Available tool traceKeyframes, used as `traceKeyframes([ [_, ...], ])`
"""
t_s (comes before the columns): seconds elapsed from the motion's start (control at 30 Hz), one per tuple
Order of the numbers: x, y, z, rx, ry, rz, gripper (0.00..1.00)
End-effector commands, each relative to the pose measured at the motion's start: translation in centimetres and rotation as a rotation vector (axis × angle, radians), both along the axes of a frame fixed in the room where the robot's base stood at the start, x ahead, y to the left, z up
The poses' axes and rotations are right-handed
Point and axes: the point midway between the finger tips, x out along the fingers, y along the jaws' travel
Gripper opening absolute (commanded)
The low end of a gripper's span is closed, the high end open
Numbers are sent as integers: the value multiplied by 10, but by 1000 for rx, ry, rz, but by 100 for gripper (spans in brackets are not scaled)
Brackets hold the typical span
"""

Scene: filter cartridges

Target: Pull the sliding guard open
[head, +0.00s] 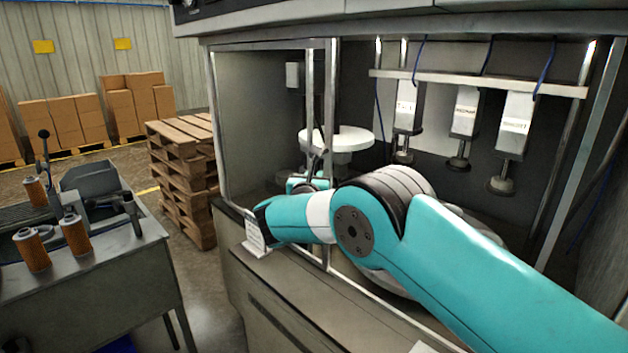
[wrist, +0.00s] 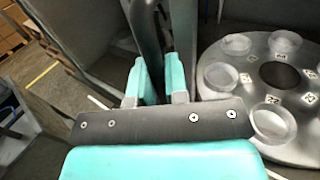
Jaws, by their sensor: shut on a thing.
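The sliding guard (head: 330,100) shows in the head view as a metal-framed panel at the front of the machine, with upright posts left of centre. Its dark upright handle (head: 316,140) also shows in the wrist view (wrist: 146,35). My gripper (head: 308,182) is at this handle, partly hidden behind my own arm. In the wrist view my gripper (wrist: 156,80) has its two teal fingers on either side of the dark bar, shut on it. My arm hides much of the guard's lower part, and I cannot tell how far it stands open.
Inside the machine are a round plate with clear cups (wrist: 272,122), a white disc (head: 345,138) and several hanging press heads (head: 515,125). A grey bench (head: 95,275) with orange filter cartridges (head: 75,232) stands left. Wooden pallets (head: 185,170) and boxes stand behind.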

Motion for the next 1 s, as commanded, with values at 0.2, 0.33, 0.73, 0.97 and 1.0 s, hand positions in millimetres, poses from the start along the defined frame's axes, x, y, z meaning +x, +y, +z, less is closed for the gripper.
traceKeyframes([
  [0.2, 2, -5, 1, -3, -1, -15, 33],
  [0.33, 1, 2, 1, -2, -1, -6, 39],
  [0.73, -20, 12, -1, -2, 0, 4, 39],
  [0.97, -74, 25, -3, -3, 0, 2, 39],
  [1.0, -84, 27, -3, -4, 0, 3, 39],
])
